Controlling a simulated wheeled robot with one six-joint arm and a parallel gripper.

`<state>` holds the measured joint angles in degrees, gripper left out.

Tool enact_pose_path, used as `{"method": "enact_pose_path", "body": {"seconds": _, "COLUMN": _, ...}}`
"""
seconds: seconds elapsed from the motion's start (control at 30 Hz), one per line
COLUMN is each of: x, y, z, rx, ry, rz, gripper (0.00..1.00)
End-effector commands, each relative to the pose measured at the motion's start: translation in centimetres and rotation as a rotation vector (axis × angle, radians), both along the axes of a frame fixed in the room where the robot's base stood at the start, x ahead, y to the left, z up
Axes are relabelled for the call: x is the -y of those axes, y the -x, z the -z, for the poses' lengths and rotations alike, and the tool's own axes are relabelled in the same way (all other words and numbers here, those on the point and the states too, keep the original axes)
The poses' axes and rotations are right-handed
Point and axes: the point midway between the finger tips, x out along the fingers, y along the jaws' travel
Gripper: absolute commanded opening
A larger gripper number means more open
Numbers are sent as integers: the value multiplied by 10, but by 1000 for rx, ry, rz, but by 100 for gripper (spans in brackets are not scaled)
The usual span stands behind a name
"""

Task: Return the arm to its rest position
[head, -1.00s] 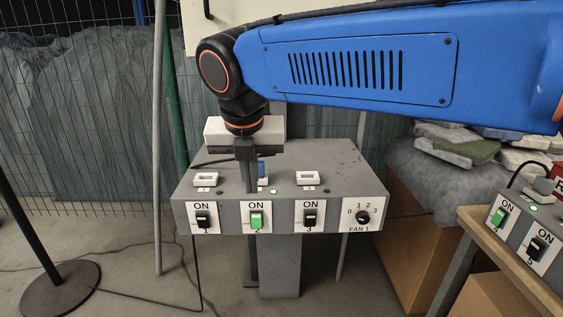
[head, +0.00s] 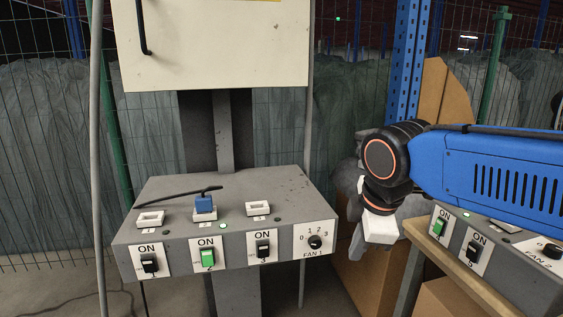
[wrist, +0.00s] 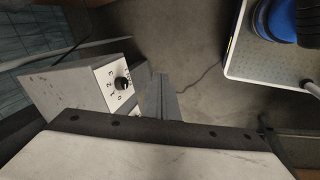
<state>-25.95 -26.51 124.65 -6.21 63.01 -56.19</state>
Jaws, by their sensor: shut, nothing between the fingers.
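My gripper (head: 358,240) hangs at the right of the head view, with its white body and the end of my blue arm above it. It is to the right of the grey control box (head: 165,190) and looks apart from it. In the wrist view its dark fingers (wrist: 160,97) are together with nothing between them, over the floor. A blue piece (head: 205,205) sits at the middle white socket of the box. Below it, the green switch 2 (head: 208,257) is lit. Switches 1 (head: 149,264) and 3 (head: 263,249) are black.
The fan dial (head: 315,242) is at the box's right end and shows in the wrist view (wrist: 121,83). A second switch box (head: 500,250) stands on a wooden table at right, near my arm. A cream cabinet (head: 215,45) hangs behind. A wire fence closes the back.

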Motion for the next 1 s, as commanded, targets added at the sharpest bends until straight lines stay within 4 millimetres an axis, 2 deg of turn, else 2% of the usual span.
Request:
{"method": "enact_pose_path", "body": {"seconds": 0.03, "x": 16, "y": 7, "z": 7, "rx": 0, "ry": -32, "rz": 100, "gripper": 0}}
{"method": "enact_pose_path", "body": {"seconds": 0.2, "x": 59, "y": 33, "z": 32, "rx": -1, "ry": -153, "rz": 455, "gripper": 0}}
{"method": "enact_pose_path", "body": {"seconds": 0.5, "x": 114, "y": 83, "z": 81, "rx": 9, "ry": -370, "rz": 1054, "gripper": 0}}
{"method": "enact_pose_path", "body": {"seconds": 0.7, "x": 130, "y": 105, "z": 103, "rx": 19, "ry": -467, "rz": 1304, "gripper": 0}}
{"method": "enact_pose_path", "body": {"seconds": 1.0, "x": 133, "y": 110, "z": 110, "rx": 20, "ry": -495, "rz": 1372, "gripper": 0}}
